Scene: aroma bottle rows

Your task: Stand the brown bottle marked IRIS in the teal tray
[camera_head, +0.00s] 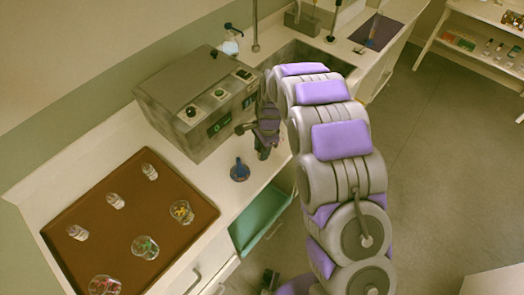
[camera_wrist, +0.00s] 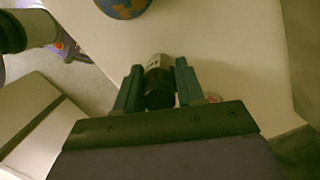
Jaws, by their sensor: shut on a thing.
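My gripper (camera_wrist: 157,85) is shut on a small bottle (camera_wrist: 158,63) with a dark cap and a pale label band, seen between the two fingers in the wrist view. I cannot read its label, so I cannot confirm IRIS. In the head view my gripper (camera_head: 264,148) is above the counter, in front of the grey machine; the held bottle is too small there to make out clearly. The teal tray (camera_head: 262,217) is at the counter's front edge, below and in front of my gripper. Its inside looks empty.
The grey machine (camera_head: 197,100) stands behind. A sink (camera_head: 305,60) lies beyond my arm.

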